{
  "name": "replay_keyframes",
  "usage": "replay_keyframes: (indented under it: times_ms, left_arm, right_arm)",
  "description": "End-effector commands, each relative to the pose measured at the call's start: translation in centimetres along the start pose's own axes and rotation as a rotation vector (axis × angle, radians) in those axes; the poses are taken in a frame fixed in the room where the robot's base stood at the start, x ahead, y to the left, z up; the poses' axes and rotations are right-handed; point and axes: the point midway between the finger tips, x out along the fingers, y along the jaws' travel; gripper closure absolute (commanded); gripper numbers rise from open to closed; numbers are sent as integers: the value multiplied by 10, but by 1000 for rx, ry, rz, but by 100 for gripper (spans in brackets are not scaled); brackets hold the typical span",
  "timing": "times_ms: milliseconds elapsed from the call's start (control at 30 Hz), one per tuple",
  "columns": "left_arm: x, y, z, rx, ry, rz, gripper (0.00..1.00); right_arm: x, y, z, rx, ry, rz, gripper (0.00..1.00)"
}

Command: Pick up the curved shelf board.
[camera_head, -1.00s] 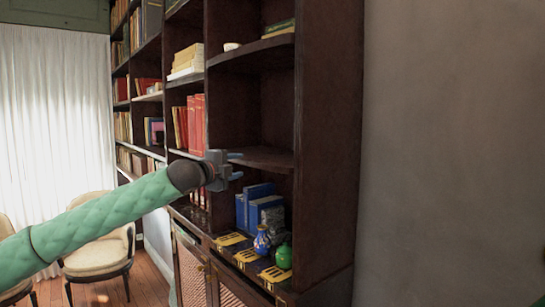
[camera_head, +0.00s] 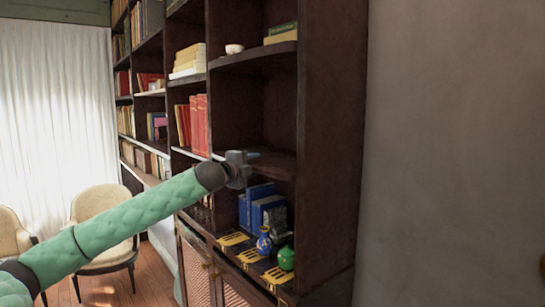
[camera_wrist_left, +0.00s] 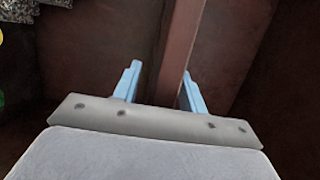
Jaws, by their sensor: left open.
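The curved shelf board (camera_head: 275,167) is dark brown and spans the middle of the near bookcase bay, above the blue books. My left gripper (camera_head: 252,156) is at its front left edge in the head view. In the left wrist view, the open blue fingers (camera_wrist_left: 160,90) stand on either side of the board's reddish-brown edge (camera_wrist_left: 183,45). The edge runs between them, nearer the right finger; I cannot tell whether either touches. Part of the board is hidden behind the gripper in the head view. My right gripper does not show.
Below the board are blue books (camera_head: 262,208), a blue vase (camera_head: 264,242) and a green vase (camera_head: 286,258). A small white bowl (camera_head: 234,49) stands on a higher shelf. A bare wall (camera_head: 450,150) is at right.

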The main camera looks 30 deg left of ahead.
Motion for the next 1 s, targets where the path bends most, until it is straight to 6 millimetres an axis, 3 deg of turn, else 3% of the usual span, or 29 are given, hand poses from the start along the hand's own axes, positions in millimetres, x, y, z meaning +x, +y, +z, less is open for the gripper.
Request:
replay_keyframes:
  times_ms: [233, 400, 467, 1000]
  left_arm:
    - [1, 1, 0, 0, 0, 0, 58]
    - [1, 1, 0, 0, 0, 0, 92]
    - [1, 1, 0, 0, 0, 0, 100]
    - [1, 1, 0, -1, 0, 1, 100]
  right_arm:
    - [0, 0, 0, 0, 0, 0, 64]
    - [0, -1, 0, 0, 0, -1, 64]
    - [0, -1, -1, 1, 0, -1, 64]
    - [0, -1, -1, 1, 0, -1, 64]
